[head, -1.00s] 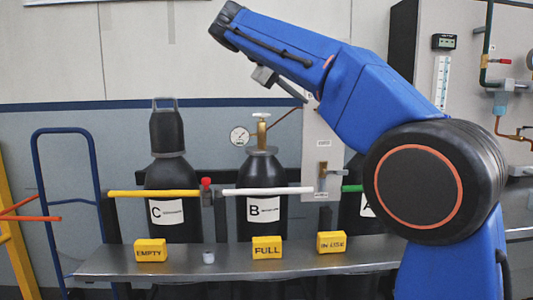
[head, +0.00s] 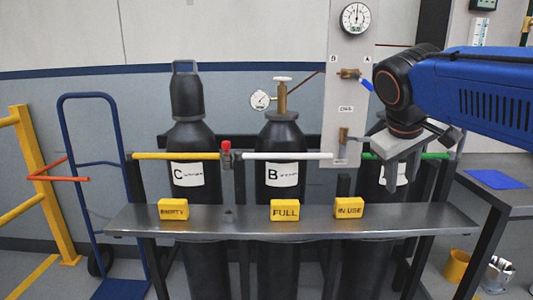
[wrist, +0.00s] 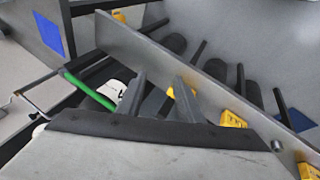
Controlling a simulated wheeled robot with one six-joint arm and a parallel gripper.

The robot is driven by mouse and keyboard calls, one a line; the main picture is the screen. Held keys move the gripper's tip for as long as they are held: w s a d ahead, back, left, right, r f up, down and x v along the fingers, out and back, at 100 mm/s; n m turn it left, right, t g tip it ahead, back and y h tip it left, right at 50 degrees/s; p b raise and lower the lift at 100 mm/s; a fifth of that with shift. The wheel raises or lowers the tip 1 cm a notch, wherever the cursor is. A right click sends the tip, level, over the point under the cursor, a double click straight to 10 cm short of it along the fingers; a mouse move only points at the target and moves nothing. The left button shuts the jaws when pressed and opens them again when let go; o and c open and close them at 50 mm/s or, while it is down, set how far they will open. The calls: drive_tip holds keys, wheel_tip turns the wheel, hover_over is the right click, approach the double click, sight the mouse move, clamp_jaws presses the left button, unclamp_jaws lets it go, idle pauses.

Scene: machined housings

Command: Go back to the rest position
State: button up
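My gripper (head: 405,180) hangs at the right of the head view, in front of the right-hand cylinder and partly covering it. In the wrist view its two fingers (wrist: 160,95) stand apart with nothing visible between them. My blue arm reaches in from the right edge.
A metal shelf (head: 250,222) bears yellow EMPTY (head: 173,210), FULL (head: 285,210) and IN USE (head: 349,208) blocks and a small grey piece (head: 228,213). Cylinders C (head: 194,135) and B (head: 281,145) stand behind. A blue hand truck (head: 91,165) stands left; a yellow bucket (head: 456,266) is lower right.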

drive_tip(key=s+f+m+y, duration=0.1)
drive_tip(key=s+f+y, duration=0.1)
drive_tip(key=s+f, duration=0.6)
drive_tip(key=s+a+f+m+y, duration=0.1)
drive_tip(key=s+f+m, duration=0.1)
drive_tip(key=s+f, duration=0.6)
wheel_tip(320, 180, down, 6)
drive_tip(key=shift+s+a+f+y, duration=0.15)
drive_tip(key=shift+s+a+y, duration=0.05)
drive_tip(key=shift+y, duration=0.2)
idle(0.5)
